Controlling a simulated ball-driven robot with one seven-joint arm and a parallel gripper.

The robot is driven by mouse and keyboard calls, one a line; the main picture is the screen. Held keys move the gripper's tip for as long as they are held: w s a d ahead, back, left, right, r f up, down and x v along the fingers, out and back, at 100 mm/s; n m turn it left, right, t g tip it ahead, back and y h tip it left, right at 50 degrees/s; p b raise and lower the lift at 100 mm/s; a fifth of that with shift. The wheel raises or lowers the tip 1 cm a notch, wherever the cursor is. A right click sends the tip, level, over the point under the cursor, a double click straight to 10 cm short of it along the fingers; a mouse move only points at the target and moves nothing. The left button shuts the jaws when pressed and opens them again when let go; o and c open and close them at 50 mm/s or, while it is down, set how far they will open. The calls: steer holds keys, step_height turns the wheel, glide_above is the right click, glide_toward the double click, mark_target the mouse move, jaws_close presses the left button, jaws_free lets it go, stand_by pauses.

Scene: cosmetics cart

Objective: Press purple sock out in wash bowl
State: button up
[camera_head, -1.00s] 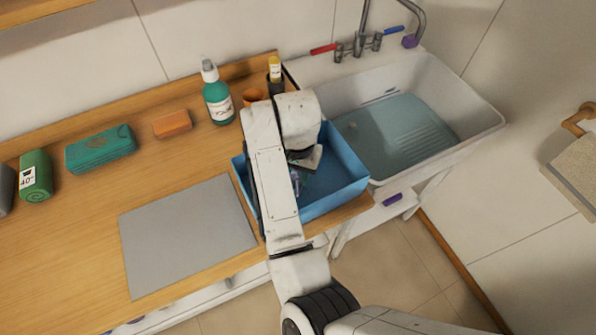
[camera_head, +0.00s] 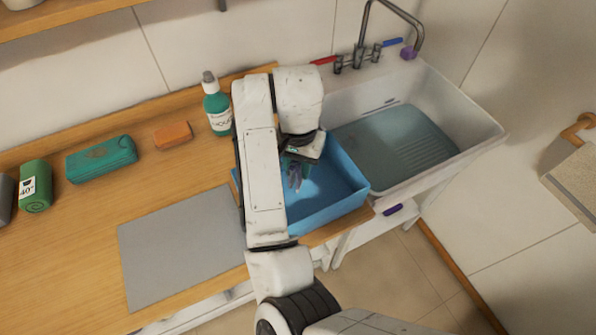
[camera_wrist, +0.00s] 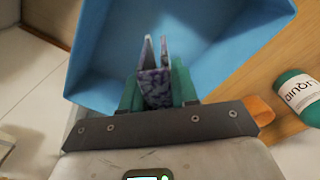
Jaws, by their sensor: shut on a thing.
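The wash bowl is a blue rectangular tub (camera_head: 338,208) on the right end of the wooden counter, beside the sink. My gripper (camera_wrist: 155,85) has green fingers closed on the purple sock (camera_wrist: 154,92), which shows a mottled purple and grey pattern and stands up folded between them. In the head view, the sock (camera_head: 295,175) hangs below my gripper over the tub's interior. The tub also fills the upper part of the wrist view (camera_wrist: 215,45). Its visible floor looks bare. My arm hides the tub's left side in the head view.
A white sink (camera_head: 470,105) with bluish water is right of the tub. A green bottle (camera_head: 217,105) stands behind left. An orange block (camera_head: 173,134), green case (camera_head: 102,158), rolled green towel (camera_head: 36,186) and grey mat (camera_head: 180,245) lie left.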

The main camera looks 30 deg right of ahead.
steer(key=shift+r, duration=3.7)
